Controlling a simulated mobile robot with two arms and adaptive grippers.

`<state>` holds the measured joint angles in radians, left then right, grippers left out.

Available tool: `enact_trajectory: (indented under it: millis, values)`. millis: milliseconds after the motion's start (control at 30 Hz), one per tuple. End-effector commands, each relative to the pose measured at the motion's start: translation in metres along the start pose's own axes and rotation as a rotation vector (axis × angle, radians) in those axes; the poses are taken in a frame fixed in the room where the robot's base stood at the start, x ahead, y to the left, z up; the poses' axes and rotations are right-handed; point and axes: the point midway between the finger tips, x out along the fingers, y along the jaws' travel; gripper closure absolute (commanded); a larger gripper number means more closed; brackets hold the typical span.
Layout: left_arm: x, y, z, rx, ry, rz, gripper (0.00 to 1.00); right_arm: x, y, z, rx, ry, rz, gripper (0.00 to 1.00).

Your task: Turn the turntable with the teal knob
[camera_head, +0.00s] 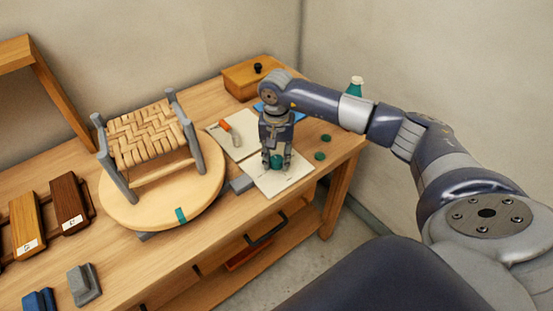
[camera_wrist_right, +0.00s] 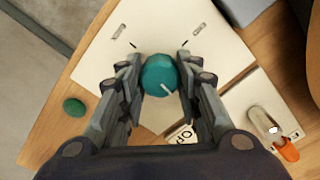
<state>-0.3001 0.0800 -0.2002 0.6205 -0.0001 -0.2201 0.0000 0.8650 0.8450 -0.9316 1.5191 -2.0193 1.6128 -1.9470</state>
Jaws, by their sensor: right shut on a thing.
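The teal knob (camera_head: 276,162) stands on a pale panel (camera_head: 290,182) near the right end of the bench. In the right wrist view the knob (camera_wrist_right: 160,76) is round with a white pointer line, and my right gripper (camera_wrist_right: 160,80) has a finger on each side of it. My right gripper (camera_head: 276,158) points down and is shut on the knob. The round wooden turntable (camera_head: 150,212) lies left of it, with a teal mark (camera_head: 181,215) on its front edge. A grey-framed stool with a woven bark seat (camera_head: 145,135) stands on the turntable. My left gripper is not in view.
Teal discs (camera_head: 319,156) lie right of the panel. An orange-and-grey tool (camera_head: 230,132) lies on another sheet. Wooden blocks (camera_head: 69,203) and a grey block (camera_head: 83,284) are at left.

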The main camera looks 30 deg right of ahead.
Motion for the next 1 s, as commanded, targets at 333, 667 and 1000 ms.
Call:
enact_trajectory:
  millis: [333,667,1000]
  values:
    - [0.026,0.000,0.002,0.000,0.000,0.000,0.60,0.003,0.001,-0.001,0.303,0.002,0.000,0.92]
    - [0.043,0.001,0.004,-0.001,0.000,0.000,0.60,0.003,0.001,0.000,0.617,0.001,0.000,0.92]
    - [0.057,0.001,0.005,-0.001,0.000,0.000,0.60,0.002,0.001,0.001,0.938,0.001,0.001,0.92]
